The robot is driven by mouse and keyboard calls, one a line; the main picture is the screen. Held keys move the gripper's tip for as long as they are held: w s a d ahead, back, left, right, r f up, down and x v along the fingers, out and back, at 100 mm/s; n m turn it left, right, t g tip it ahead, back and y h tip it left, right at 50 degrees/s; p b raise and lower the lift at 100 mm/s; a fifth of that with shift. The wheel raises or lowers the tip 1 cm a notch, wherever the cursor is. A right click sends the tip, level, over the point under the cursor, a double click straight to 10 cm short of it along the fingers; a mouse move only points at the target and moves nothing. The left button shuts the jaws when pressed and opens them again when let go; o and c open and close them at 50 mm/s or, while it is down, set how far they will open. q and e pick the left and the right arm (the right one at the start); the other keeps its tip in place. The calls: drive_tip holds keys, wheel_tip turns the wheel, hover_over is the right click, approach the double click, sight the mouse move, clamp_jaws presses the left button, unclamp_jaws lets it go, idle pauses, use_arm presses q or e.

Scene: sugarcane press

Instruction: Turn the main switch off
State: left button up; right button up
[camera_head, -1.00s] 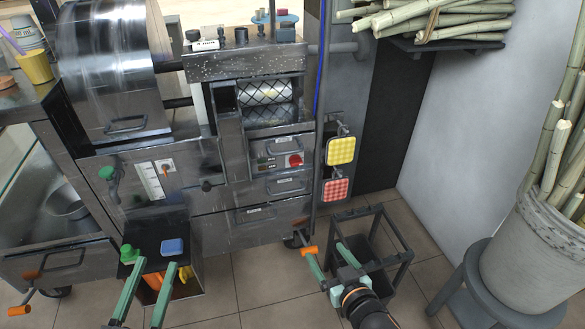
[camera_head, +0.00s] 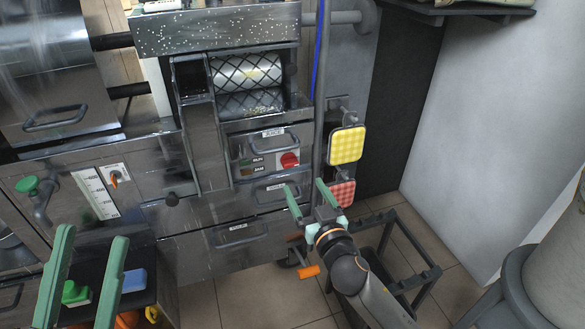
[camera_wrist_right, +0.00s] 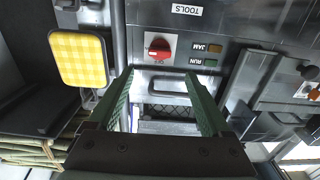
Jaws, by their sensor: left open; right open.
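The main switch is a round red knob (camera_head: 289,160) on a white plate, on the press front beside the RUN and JAM indicators (camera_head: 252,167). In the right wrist view the red knob (camera_wrist_right: 158,48) is above and beyond the fingertips, roughly centred between them. How its handle is turned is too small to tell surely. My right gripper (camera_head: 305,188) is open and empty, just below the switch and apart from it; its green fingers (camera_wrist_right: 158,80) also show in the wrist view. My left gripper (camera_head: 92,238) is open and empty at the lower left.
A yellow checked pad (camera_head: 346,145) and a red checked pad (camera_head: 342,192) hang right of the switch. Drawer handles (camera_head: 236,233) stick out from the press. A dark frame stand (camera_head: 425,276) is on the floor at right. A green valve (camera_head: 28,185) is at left.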

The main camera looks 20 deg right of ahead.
sight(292, 165)
drive_tip(key=w+b, duration=0.2)
drive_tip(key=w, duration=0.7)
drive_tip(key=shift+w+a, duration=0.1)
drive_tip(key=shift+a, duration=0.05)
clamp_jaws()
idle(0.5)
